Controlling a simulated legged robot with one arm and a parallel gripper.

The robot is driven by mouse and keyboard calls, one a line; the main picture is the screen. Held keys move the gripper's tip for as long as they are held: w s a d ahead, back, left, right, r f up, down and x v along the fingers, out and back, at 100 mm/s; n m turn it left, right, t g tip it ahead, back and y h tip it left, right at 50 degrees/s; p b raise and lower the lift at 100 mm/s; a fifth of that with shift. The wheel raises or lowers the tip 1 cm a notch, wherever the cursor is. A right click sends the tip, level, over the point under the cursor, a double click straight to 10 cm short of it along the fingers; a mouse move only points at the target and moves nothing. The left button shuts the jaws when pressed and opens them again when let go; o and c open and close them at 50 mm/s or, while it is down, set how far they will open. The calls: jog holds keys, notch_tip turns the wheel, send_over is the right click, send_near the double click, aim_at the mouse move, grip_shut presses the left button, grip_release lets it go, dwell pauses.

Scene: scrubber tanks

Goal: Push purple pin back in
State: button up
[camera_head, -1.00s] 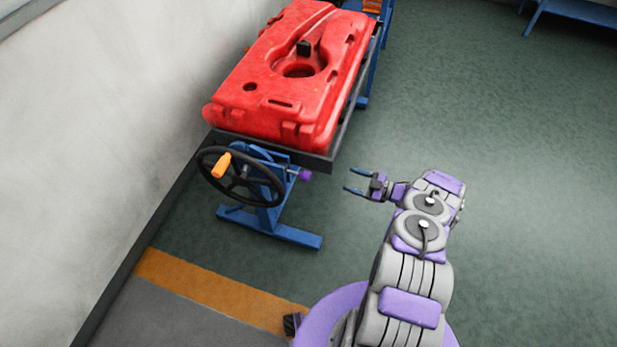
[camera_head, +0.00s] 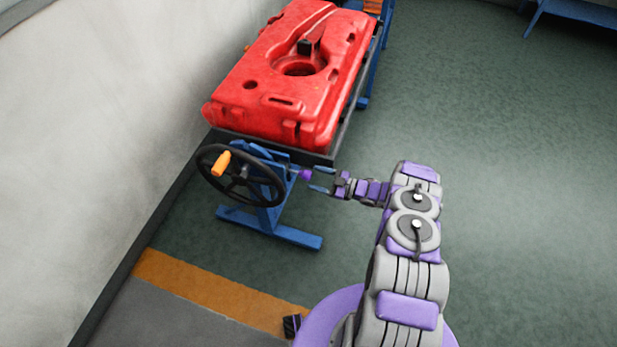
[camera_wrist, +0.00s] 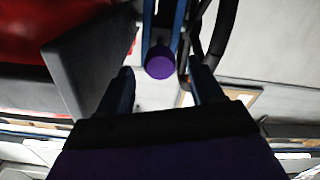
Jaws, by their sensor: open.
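The purple pin (camera_head: 306,175) sticks out from the right side of the blue stand (camera_head: 272,183), beside the black handwheel. In the wrist view the round purple pin end (camera_wrist: 160,63) faces me, just beyond and between my fingertips. My gripper (camera_head: 317,179) is open, with its two blue fingers pointing left at the pin. I cannot tell whether a fingertip touches the pin.
A black handwheel (camera_head: 243,190) with an orange handle (camera_head: 220,163) is left of the pin. A red tank (camera_head: 290,80) lies on the dark frame above. The stand's blue foot (camera_head: 290,236) reaches over the floor below. Open green floor (camera_head: 500,180) is on the right.

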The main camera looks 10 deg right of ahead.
aim_at(311, 176)
jog(key=x, duration=0.4)
jog(key=shift+b, duration=0.35)
grip_shut()
dwell(0.4)
